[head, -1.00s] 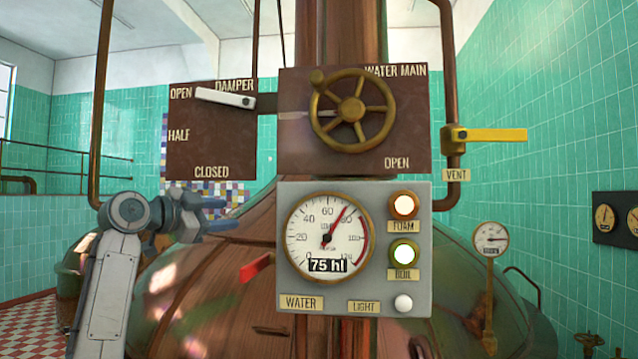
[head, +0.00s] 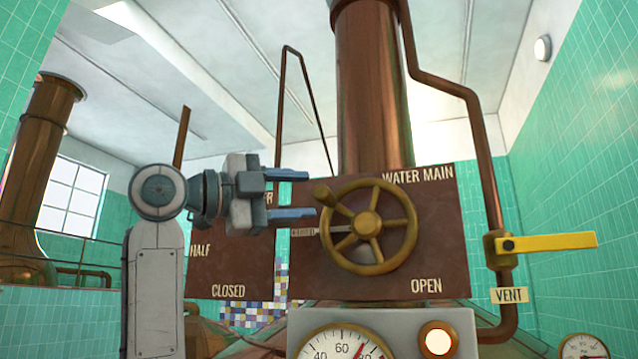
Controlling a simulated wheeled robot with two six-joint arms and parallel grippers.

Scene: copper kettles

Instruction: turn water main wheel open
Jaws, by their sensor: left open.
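The water main wheel (head: 367,226) is a brass handwheel with spokes and a knob at its upper left rim. It sits on a dark red-brown plate (head: 440,240) lettered WATER MAIN at the top and OPEN at the lower right. A pale pointer (head: 318,231) at the wheel's left points left, over a small label. My left gripper (head: 302,194) is open and empty. Its two blue fingers point right, just left of the wheel's knob; the lower fingertip is close to the wheel rim in the picture. I cannot tell whether they touch. My right gripper does not show.
My left gripper hides most of the damper plate (head: 228,270), including its lever. A yellow vent lever (head: 555,241) sticks out at the right on a copper pipe. A grey gauge box (head: 400,322) with a lit lamp is below the wheel.

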